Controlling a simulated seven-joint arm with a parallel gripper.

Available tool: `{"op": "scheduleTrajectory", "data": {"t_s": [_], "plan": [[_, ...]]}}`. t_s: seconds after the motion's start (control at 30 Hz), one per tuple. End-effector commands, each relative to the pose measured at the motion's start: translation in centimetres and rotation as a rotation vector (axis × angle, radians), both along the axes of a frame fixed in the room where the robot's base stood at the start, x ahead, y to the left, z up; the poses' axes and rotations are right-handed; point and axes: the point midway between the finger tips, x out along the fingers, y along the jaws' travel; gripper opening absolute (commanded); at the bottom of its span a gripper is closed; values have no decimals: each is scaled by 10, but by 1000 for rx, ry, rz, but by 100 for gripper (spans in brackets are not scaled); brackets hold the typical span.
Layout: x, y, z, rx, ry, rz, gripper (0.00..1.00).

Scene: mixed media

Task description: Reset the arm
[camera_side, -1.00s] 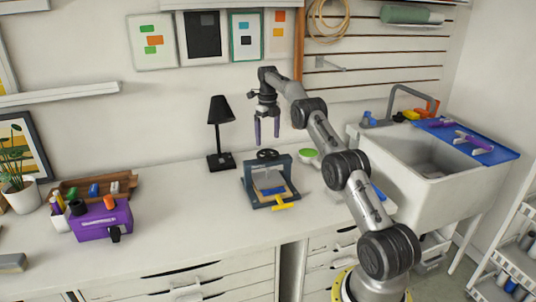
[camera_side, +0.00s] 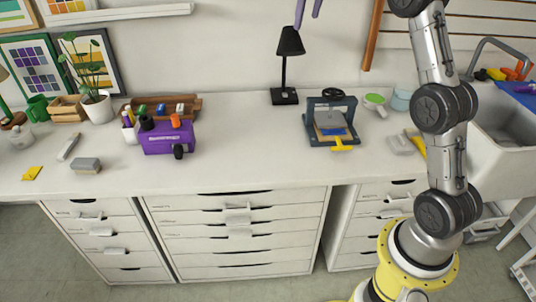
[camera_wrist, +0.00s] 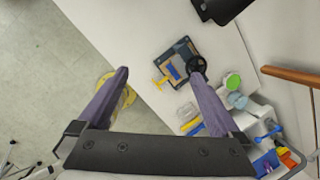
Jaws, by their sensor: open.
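My gripper (camera_wrist: 158,82) is open, its two purple fingers wide apart with nothing between them in the wrist view. In the side view only the purple fingertips (camera_side: 308,10) show at the top edge, high above the counter; the rest of the gripper is out of frame. My arm rises from its yellow base at the lower right. A small press (camera_side: 331,122) with a black handwheel and a yellow handle stands on the counter below the gripper. In the wrist view the press (camera_wrist: 178,66) lies beyond the fingers, partly near the right finger.
A purple box (camera_side: 166,138), a wooden tray (camera_side: 188,107) and a plant (camera_side: 97,100) are on the left of the counter (camera_side: 240,150). A sink (camera_side: 505,125) is at right. The counter's middle is clear.

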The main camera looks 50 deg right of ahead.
Motion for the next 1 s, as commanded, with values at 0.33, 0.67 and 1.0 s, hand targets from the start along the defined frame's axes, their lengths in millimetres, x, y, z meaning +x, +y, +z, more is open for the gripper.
{"op": "scheduleTrajectory", "data": {"t_s": [0.33, 0.67, 1.0], "plan": [[-93, 128, 63, -173, -65, 603, 100], [-212, 205, 35, -435, -83, 1339, 100], [-307, 233, -67, -778, -7, 2172, 100]]}}
